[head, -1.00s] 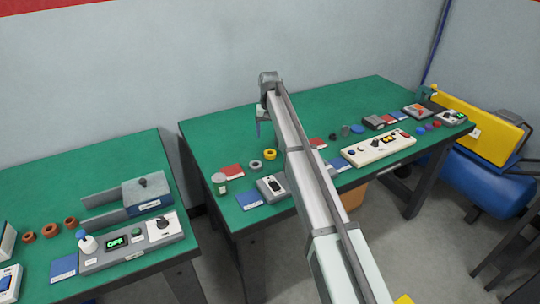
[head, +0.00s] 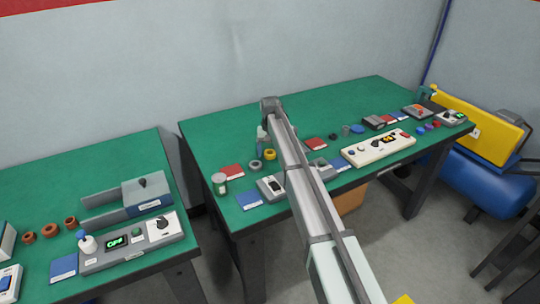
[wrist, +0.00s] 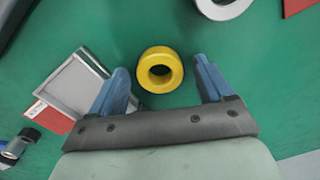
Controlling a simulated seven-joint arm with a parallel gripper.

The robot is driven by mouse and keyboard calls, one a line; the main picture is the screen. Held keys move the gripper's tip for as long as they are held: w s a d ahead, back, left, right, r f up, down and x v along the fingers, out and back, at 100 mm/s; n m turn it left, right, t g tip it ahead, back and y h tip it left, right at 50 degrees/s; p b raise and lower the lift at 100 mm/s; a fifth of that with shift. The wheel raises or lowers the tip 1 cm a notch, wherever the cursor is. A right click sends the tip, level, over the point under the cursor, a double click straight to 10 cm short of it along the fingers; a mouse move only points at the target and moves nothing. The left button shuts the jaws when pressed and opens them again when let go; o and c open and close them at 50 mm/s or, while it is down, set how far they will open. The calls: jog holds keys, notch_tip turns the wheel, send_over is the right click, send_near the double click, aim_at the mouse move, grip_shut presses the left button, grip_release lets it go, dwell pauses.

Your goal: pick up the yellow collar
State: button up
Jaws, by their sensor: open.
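The yellow collar (head: 270,154) is a short, thick ring lying flat on the right green table. In the wrist view, the yellow collar (wrist: 148,72) sits ahead of my gripper (wrist: 164,80), between the lines of its two blue fingers and a little closer to the left one. The fingers are apart with nothing held between them. In the head view, my gripper (head: 262,140) is just behind and left of the collar, partly hidden by my arm.
A metal-edged grey box (wrist: 76,88) is close to the left finger. A control panel (head: 378,147) stands to the right.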

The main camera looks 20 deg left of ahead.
jog(key=c, duration=1.3)
jog(key=shift+r, duration=0.15)
